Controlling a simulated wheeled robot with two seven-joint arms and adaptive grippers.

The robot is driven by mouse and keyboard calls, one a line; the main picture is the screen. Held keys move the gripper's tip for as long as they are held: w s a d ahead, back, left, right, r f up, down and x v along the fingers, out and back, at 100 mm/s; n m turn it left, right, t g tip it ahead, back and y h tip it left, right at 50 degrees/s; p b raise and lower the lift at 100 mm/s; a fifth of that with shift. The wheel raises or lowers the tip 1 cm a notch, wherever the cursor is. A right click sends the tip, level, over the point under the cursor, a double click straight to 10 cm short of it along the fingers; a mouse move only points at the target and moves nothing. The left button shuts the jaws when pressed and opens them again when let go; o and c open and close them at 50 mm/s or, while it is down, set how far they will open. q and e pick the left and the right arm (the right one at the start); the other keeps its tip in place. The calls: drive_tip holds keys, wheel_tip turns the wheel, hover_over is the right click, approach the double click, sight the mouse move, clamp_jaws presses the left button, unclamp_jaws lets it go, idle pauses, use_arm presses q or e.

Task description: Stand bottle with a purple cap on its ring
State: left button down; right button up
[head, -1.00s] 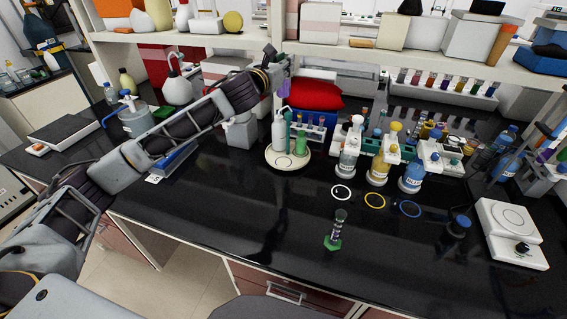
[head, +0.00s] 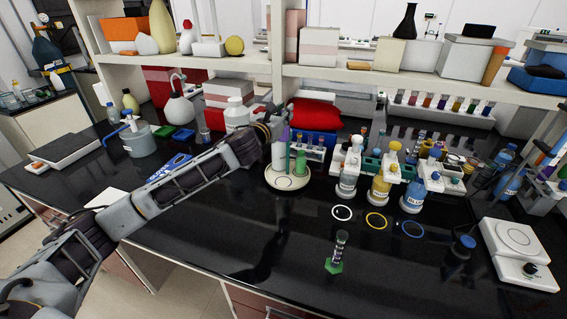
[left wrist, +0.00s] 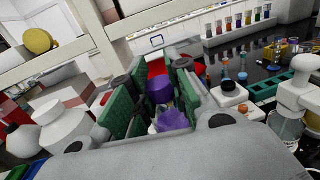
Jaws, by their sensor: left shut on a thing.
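My left gripper (head: 280,128) is in the head view above the back of the round cream tray (head: 288,184). In the left wrist view its green-padded fingers (left wrist: 158,98) are shut on the bottle with a purple cap (left wrist: 160,90), with more purple below the cap. In the head view only a small purple part (head: 285,134) of the bottle shows; the arm and tray items hide the rest. I cannot tell whether it touches the tray. My right gripper is out of view.
Bottles labelled in white, yellow (head: 380,188) and blue (head: 412,198) stand behind the rings. A green-based cylinder (head: 336,255) stands in front. A balance (head: 518,252) is at right.

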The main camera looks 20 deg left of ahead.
use_arm(q)
wheel_tip(320, 180, down, 15)
drive_tip(key=b, duration=0.1)
drive_tip(key=shift+b, duration=0.4)
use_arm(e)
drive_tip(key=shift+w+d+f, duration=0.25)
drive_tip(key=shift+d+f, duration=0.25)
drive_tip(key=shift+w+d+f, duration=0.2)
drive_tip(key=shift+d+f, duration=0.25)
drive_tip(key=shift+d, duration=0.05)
use_arm(q)
drive_tip(key=shift+f, duration=0.1)
wheel_tip(320, 180, down, 4)
drive_tip(key=shift+b, duration=0.4)
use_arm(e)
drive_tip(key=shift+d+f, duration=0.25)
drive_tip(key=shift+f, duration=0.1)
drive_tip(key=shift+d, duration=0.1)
use_arm(q)
drive_tip(key=shift+f, duration=0.1)
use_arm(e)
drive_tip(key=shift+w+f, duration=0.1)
